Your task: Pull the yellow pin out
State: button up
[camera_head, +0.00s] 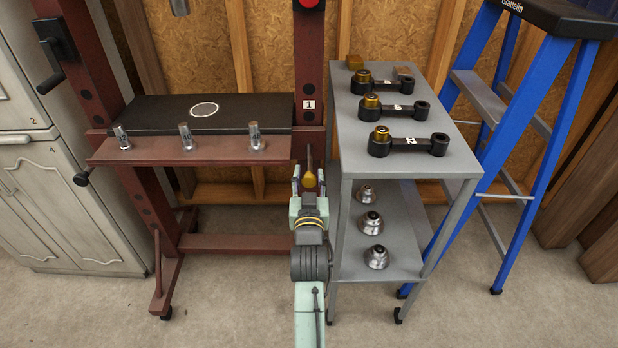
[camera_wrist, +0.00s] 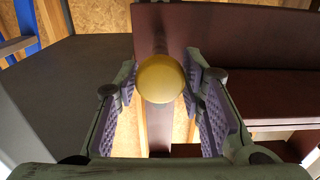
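The yellow pin (camera_wrist: 161,80) shows as a round yellow knob in the middle of the wrist view. In the head view its yellow end (camera_head: 310,180) is in front of the dark red press post, below the label 1. My gripper (camera_wrist: 160,72) is open, with one purple-padded finger on each side of the knob. A gap shows on the left; the right finger is close, and I cannot tell if it touches. In the head view my gripper (camera_head: 309,188) is at the post, pointing away from the camera. The pin's shaft is mostly hidden behind the knob.
A grey cart (camera_head: 352,140) close on the right holds black link arms on top and metal cones below. A blue ladder (camera_head: 545,120) stands further right. Floor in front is clear.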

jog(key=o, duration=0.3)
jog(key=s, duration=0.7)
jog(key=shift+s, duration=0.25)
dwell(0.4)
